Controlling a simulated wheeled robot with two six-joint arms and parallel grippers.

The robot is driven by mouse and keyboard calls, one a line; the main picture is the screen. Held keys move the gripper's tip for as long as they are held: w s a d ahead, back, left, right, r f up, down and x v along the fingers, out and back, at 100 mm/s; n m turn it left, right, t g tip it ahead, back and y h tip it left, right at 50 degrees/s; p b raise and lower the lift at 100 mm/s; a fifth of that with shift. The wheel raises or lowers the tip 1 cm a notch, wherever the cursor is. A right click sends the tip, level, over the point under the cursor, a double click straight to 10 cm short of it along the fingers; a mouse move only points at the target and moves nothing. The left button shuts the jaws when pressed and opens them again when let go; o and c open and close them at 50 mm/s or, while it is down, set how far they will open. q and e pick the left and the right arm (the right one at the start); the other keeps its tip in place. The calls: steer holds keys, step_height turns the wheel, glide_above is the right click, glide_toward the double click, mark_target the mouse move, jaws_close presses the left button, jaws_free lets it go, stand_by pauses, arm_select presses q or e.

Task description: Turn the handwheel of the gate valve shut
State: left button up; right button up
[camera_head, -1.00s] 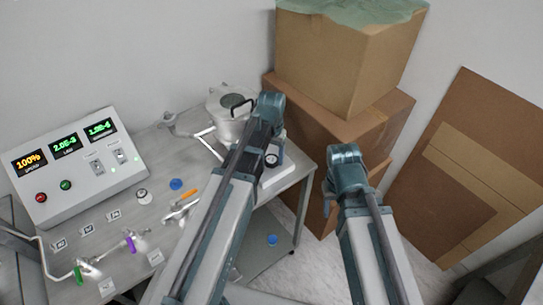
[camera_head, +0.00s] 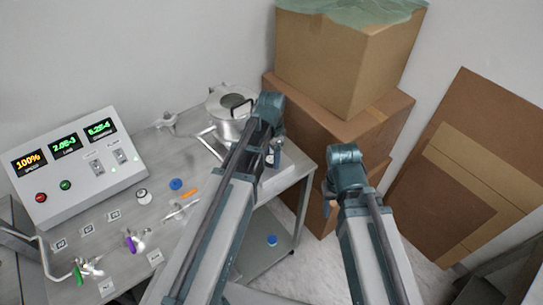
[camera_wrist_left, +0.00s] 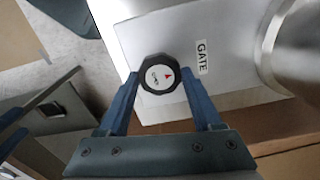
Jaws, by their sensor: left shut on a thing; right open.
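The gate valve's handwheel (camera_wrist_left: 153,87) is a black knob with a white face and a red arrow. It sits on a pale block (camera_wrist_left: 225,35) labelled GATE. My left gripper (camera_wrist_left: 161,78) is shut on the handwheel, one blue finger on each side. In the head view my left gripper (camera_head: 273,158) is at the table's right end and largely hides the handwheel. My right gripper's blue fingers (camera_wrist_left: 26,118) show apart at the left edge of the left wrist view. In the head view its arm hides most of it, away from the valve.
A metal chamber (camera_head: 230,108) stands behind the valve. A control box (camera_head: 75,165) with lit displays stands at the table's left. Stacked cardboard boxes (camera_head: 345,60) rise close behind the table's right end.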

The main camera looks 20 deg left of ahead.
mark_target(271, 159)
arm_select(q)
steer(key=shift+m, duration=0.4)
steer(key=o, duration=1.4)
steer(key=shift+r, duration=0.1)
step_height(271, 159, up, 14)
steer(key=p, duration=1.3)
steer(key=shift+f+p, duration=0.2)
steer(key=shift+p, duration=0.2)
